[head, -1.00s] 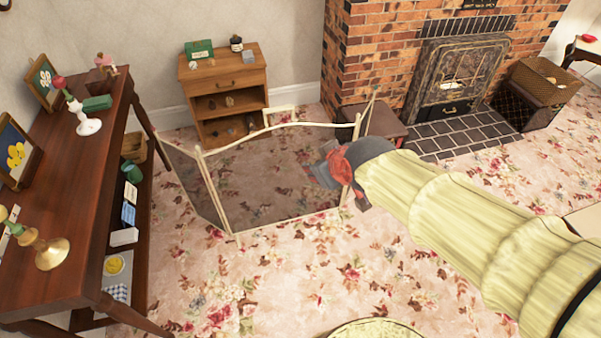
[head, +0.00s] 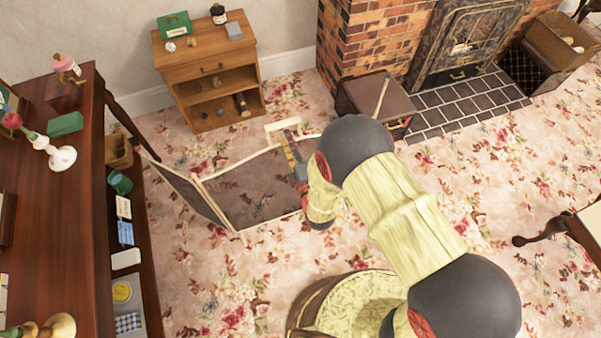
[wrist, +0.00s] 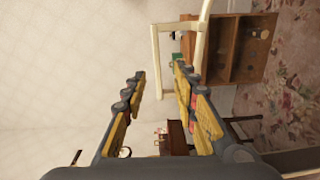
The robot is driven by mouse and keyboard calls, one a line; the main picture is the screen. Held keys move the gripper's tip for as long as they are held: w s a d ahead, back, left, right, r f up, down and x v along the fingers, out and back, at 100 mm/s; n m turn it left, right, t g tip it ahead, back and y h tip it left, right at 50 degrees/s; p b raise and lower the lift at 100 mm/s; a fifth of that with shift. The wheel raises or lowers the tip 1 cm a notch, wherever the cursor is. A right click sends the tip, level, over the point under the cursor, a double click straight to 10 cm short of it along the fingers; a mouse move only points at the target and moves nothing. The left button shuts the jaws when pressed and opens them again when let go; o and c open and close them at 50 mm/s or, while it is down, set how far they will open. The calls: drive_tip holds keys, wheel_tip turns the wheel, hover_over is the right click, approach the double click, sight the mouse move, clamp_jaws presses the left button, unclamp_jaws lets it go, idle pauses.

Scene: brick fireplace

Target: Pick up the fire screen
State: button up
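The fire screen (head: 250,193) stands on the carpet in the head view, with dark see-through panels in a thin cream frame and its left panel angled. A small cream loop rises at its top edge. My gripper (head: 291,143) is at the screen's top right, and my arm hides the screen's right part. In the wrist view my gripper (wrist: 160,76) is open, its two fingers apart. A cream bar of the fire screen (wrist: 157,58) runs into the gap between the fingertips. I cannot tell whether the fingers touch it.
A wooden cabinet (head: 207,70) stands behind the screen, and a dark wooden table (head: 55,200) is close on its left. A brown box (head: 372,97) stands by the brick fireplace (head: 380,35). A round stool (head: 350,302) is in front. Carpet between is clear.

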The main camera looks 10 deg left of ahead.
sight(282, 123)
drive_tip(key=b+x, duration=0.2)
drive_tip(key=x, duration=0.5)
drive_tip(key=shift+w+r, duration=0.15)
drive_tip(key=shift+w, duration=0.1)
drive_tip(key=shift+c, duration=0.8)
clamp_jaws()
idle(0.4)
drive_tip(key=shift+w+a+r, duration=0.1)
drive_tip(key=shift+r, duration=0.15)
